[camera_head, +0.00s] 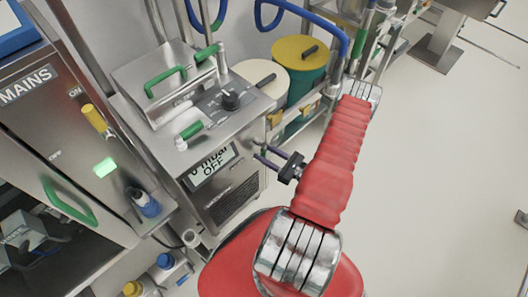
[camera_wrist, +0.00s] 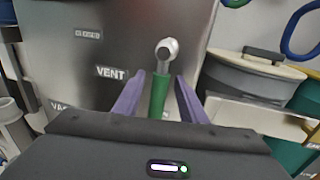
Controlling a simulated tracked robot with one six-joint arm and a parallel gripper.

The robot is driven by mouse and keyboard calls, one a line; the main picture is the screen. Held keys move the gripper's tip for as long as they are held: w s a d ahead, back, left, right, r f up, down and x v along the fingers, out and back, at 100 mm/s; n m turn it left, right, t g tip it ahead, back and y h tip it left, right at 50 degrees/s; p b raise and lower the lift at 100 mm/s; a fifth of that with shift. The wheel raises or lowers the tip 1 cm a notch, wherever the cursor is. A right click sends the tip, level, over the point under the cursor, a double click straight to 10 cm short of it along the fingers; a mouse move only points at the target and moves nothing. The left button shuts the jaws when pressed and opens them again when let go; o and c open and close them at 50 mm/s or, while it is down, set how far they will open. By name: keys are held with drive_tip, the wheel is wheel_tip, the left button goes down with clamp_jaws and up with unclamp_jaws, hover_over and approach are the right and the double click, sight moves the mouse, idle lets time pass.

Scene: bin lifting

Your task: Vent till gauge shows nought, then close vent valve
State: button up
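The display (camera_head: 212,166) on the steel unit's front shows what looks like "0 mbar" above "OFF"; its top line is partly cut off. A valve lever with a green grip and silver end (camera_head: 190,131) sits on the unit's top panel, left of the black knob. In the wrist view, a green lever with a silver end (camera_wrist: 158,98) stands beside a "VENT" label, with "CLOSED" written above.
Bins with cream (camera_head: 258,76) and yellow (camera_head: 292,49) lids stand behind. A MAINS cabinet (camera_head: 45,115) is on the left. Open floor lies right.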

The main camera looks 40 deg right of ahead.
drive_tip(key=shift+w+a, duration=0.1)
drive_tip(key=shift+w, duration=0.35)
drive_tip(key=shift+c, duration=0.5)
clamp_jaws()
drive_tip(key=shift+d, duration=0.2)
drive_tip(key=shift+a, duration=0.1)
